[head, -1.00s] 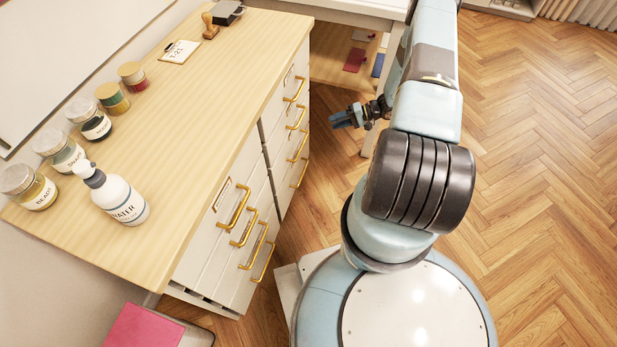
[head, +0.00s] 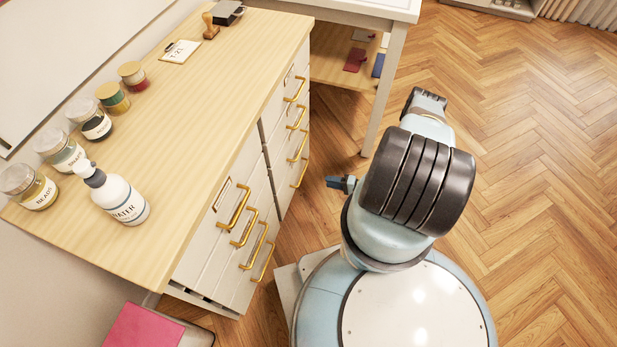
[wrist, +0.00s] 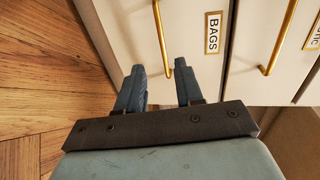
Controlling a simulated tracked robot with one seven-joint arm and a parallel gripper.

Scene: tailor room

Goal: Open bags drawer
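In the wrist view, a white drawer front with a "BAGS" label (wrist: 213,33) lies ahead of my gripper (wrist: 159,75). The drawer's long gold handle (wrist: 158,25) runs beside the label. Its near end shows in line with the gap between my fingertips, close to the right one. My gripper is open, its two blue-grey fingers apart with nothing held. In the head view my gripper (head: 340,183) is low, right of the cabinet (head: 283,190) and apart from its handles. The labels are too small to read there.
A neighbouring drawer with its own gold handle (wrist: 282,38) lies to the right in the wrist view. A water bottle (head: 122,200) and several jars stand on the cabinet top. A white table (head: 390,90) stands beyond. Wooden floor (head: 540,180) is clear on the right.

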